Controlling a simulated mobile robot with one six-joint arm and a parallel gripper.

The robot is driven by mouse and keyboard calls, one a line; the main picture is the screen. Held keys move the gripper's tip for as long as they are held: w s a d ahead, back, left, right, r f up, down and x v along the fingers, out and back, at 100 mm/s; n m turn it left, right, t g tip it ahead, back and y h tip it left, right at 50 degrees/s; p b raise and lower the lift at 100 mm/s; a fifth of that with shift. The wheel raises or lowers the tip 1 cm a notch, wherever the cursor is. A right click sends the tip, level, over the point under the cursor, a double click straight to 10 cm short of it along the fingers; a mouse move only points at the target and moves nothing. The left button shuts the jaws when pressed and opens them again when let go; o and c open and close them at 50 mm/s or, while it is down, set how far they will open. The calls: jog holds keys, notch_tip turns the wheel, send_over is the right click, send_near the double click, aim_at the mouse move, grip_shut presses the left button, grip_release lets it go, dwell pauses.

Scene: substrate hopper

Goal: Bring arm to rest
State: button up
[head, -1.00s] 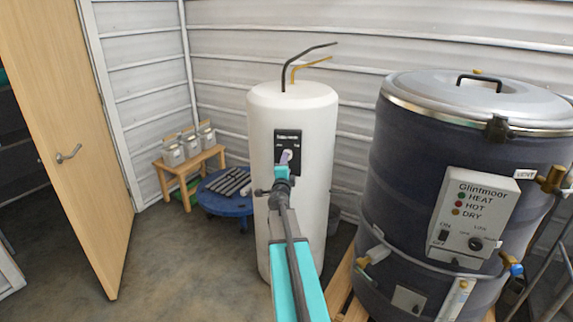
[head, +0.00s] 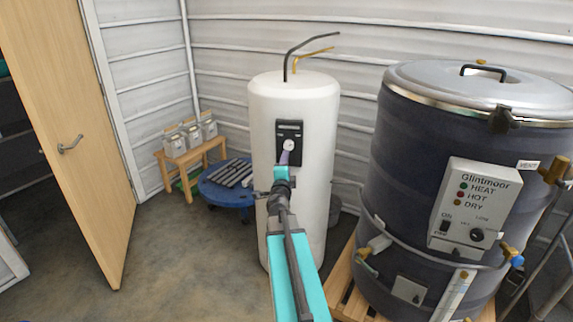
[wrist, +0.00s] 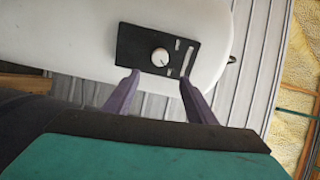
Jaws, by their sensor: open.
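My gripper (wrist: 160,84) is open and empty in the wrist view, with its two purple fingers apart. Its fingertips lie near the lower edge of a black control panel (wrist: 135,45) with a white dial (wrist: 160,57). In the head view my gripper (head: 284,157) is in front of the same panel (head: 290,130) on the white cylindrical tank (head: 315,190), just below the dial (head: 289,145). I cannot tell whether the fingers touch the panel.
A large dark Glintmoor boiler (head: 405,160) on a wooden pallet (head: 345,290) stands close on the right. A blue round dolly (head: 233,198) with dark bars and a wooden bench (head: 188,157) stand left. A wooden door (head: 70,100) stands open. The floor (head: 165,265) at front left is clear.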

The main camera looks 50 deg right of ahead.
dwell(0.6)
jog(key=w+a+f+n+t+y, duration=0.1)
jog(key=w+a+f+n+y, duration=0.3)
jog(key=a+f, duration=0.8)
jog(key=w+a+f+n+t+y, duration=0.1)
jog(key=w+a+f+n+y, duration=0.2)
jog(key=w+a+f, duration=0.8)
jog(key=s+a+f+n+g+y, duration=0.2)
jog(key=s+a+f+n+y, duration=0.15)
jog(key=s+a+f, duration=0.6)
jog(key=s+a+f+n+g+y, duration=0.1)
jog(key=s+a+f+n+y, duration=0.2)
jog(key=a+f, duration=0.8)
jog(key=s+a+f+n+g+y, duration=0.1)
jog(key=s+a+f+n+g, duration=0.35)
jog(key=s+a, duration=0.3)
jog(key=s+a+f+n+g+y, duration=0.25)
jog(key=s+a+f, duration=0.25)
jog(key=s+a, duration=0.3)
jog(key=s+d+n+g+h, duration=0.1)
jog(key=s+d+n+g, duration=0.1)
jog(key=s, duration=0.9)
jog(key=s+d+n+g+h, duration=0.2)
jog(key=s+n+g, duration=0.2)
jog(key=s+g, duration=0.3)
jog(key=s, duration=0.4)
jog(key=shift+s+d+n, duration=0.25)
jog(key=shift+n, duration=0.1)
